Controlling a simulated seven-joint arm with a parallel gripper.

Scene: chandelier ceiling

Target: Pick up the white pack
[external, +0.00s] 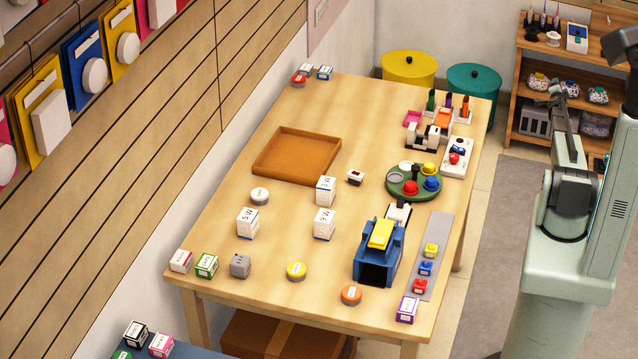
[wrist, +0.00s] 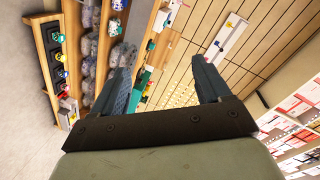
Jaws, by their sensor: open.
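Several white packs stand on the wooden table in the external view: one right of the tray (external: 326,190), one at the left (external: 248,224), and one nearer the middle (external: 324,223). They look like small white boxes with dark print. I cannot tell which one the task names. My gripper (wrist: 163,82) shows in the wrist view with its two fingers wide apart and nothing between them. My arm is at the right of the external view, away from the table and the packs. No white pack can be clearly made out in the wrist view.
The wooden table (external: 215,222) holds a brown tray (external: 297,154), a round green tray (external: 403,190), a blue box-shaped device (external: 376,265), a grey strip (external: 438,255) with coloured items, and small round tins. A shelf (external: 528,78) stands behind my arm. Clear tabletop surrounds the packs.

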